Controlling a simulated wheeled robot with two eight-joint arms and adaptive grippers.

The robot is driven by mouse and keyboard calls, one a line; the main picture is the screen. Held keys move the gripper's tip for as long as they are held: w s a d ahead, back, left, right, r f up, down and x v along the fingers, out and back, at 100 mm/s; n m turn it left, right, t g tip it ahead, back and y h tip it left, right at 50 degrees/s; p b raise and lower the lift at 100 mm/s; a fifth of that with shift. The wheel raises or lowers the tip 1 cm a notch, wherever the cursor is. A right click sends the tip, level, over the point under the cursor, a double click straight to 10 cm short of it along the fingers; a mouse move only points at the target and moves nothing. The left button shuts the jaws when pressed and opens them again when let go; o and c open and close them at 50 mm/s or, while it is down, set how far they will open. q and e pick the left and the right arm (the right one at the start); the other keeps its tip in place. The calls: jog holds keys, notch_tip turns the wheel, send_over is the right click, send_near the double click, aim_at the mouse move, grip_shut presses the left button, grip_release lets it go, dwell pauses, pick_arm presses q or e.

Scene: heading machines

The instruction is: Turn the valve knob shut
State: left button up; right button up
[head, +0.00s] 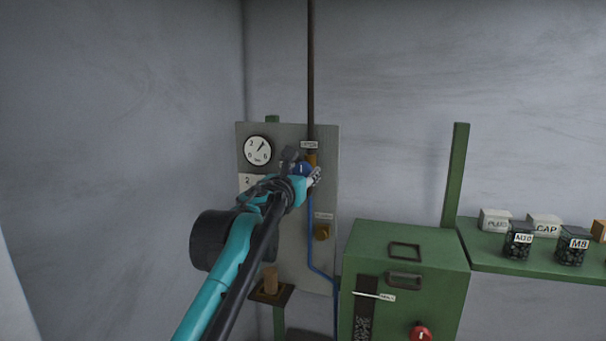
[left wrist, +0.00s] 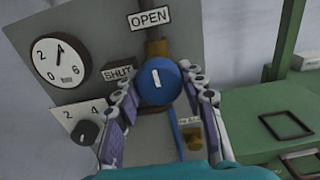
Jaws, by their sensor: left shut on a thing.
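The valve knob is a round blue knob (left wrist: 158,82) with a white mark that stands nearly upright, pointing toward the OPEN label (left wrist: 150,18). The SHUT label (left wrist: 119,71) is to its left. My left gripper (left wrist: 160,100) has its fingers on both sides of the knob and is shut on it. In the head view the left gripper (head: 304,172) is at the grey panel (head: 328,190), and the arm hides part of the blue knob (head: 303,169). My right gripper is not in view.
A gauge (head: 257,151) sits upper left on the panel. A brass fitting (head: 322,232) and blue hose (head: 310,240) are below the knob. A green cabinet (head: 440,250) stands to the right, with a shelf of jars (head: 517,246) beyond. The left wall is close.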

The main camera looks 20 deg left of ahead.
pick_arm(q)
jog(key=shift+n, duration=0.3)
jog(key=n, duration=0.4)
jog(key=shift+r, duration=0.1)
jog(key=n, duration=0.5)
jog(key=shift+p, duration=0.35)
jog(key=n, duration=0.4)
jog(key=shift+d, duration=0.1)
jog(key=shift+n, duration=2.1)
jog(key=o, duration=1.2)
jog(key=shift+c, duration=0.2)
